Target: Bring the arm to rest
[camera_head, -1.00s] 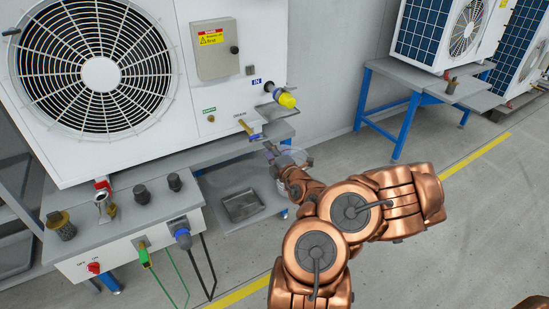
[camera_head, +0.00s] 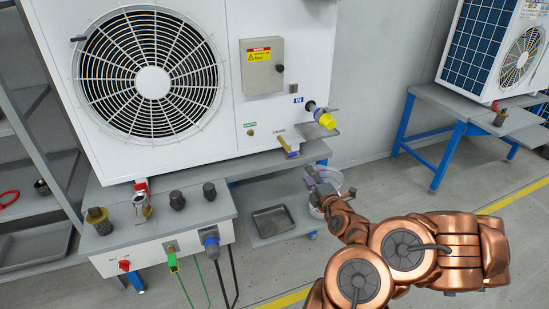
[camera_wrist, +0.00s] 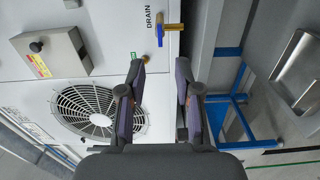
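My gripper (camera_head: 318,186) is in front of the pump station, below and to the right of the brass drain valve (camera_head: 287,147) with its blue handle. In the wrist view my gripper (camera_wrist: 160,78) shows two dark fingers standing apart, with nothing between them. The drain valve (camera_wrist: 166,28) shows beyond the fingertips in the wrist view, apart from them, next to the word DRAIN. My copper-coloured arm reaches in from the lower right of the head view.
The white unit (camera_head: 240,130) with a large fan stands on a grey bench. A yellow-capped fitting (camera_head: 325,119) sticks out at its right. A metal tray (camera_head: 272,221) lies on the lower shelf, with a white bucket (camera_head: 330,177) beside it. Open floor lies right, before a blue-legged table (camera_head: 440,170).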

